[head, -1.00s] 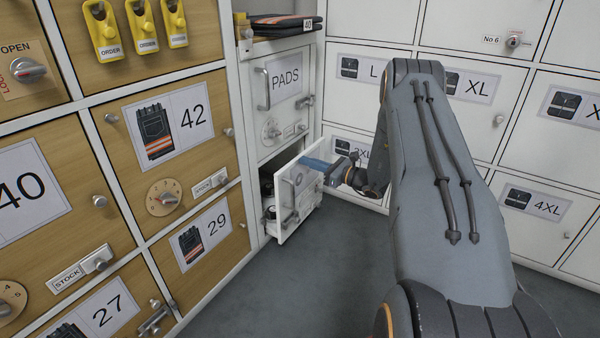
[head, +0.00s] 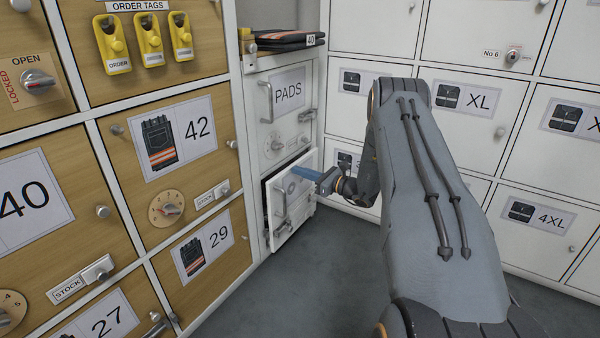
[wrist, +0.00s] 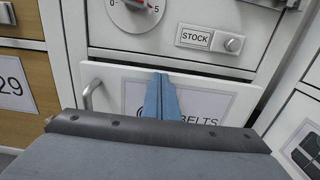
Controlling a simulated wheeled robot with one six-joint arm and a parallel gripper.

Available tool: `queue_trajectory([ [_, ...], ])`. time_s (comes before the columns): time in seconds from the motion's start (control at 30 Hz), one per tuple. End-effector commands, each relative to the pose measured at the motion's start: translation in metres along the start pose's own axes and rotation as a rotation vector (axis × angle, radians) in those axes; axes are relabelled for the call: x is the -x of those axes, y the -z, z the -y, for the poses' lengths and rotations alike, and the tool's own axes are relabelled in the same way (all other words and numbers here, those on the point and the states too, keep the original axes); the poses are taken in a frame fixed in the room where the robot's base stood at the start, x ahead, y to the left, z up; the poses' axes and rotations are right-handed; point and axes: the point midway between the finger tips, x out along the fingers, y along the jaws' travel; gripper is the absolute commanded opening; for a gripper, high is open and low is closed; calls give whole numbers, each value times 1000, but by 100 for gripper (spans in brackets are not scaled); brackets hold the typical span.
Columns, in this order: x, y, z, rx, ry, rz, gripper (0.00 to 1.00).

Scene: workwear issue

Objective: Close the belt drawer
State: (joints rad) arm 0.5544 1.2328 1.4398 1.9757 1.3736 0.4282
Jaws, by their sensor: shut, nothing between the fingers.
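The belt drawer (head: 280,215) is a white front low in the corner cabinet, below the PADS door. It stands slightly open, with a narrow dark gap along its top edge. In the wrist view its front (wrist: 115,82) carries a label reading "BELTS", partly hidden by my gripper, and a bar handle (wrist: 90,97) at the left. My gripper (head: 296,171) is shut and empty, its blue fingers at the upper part of the drawer front. In the wrist view the fingers (wrist: 161,80) reach the front's top edge; I cannot tell whether they touch.
Above the drawer is the PADS door (head: 287,90) with a dial and a STOCK latch (wrist: 210,39). Wooden lockers (head: 200,245) flank it on the left, white lockers (head: 475,125) on the right. The grey floor (head: 310,285) in front is clear.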

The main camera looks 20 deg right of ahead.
Motion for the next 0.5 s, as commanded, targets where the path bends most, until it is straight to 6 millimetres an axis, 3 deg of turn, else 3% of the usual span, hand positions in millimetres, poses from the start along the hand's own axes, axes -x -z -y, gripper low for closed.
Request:
queue_trajectory([
  [0.17, 21, -2, 3, -1, 1, 0, 0],
  [0.5, 88, -2, 0, -2, -5, 0, 0],
])
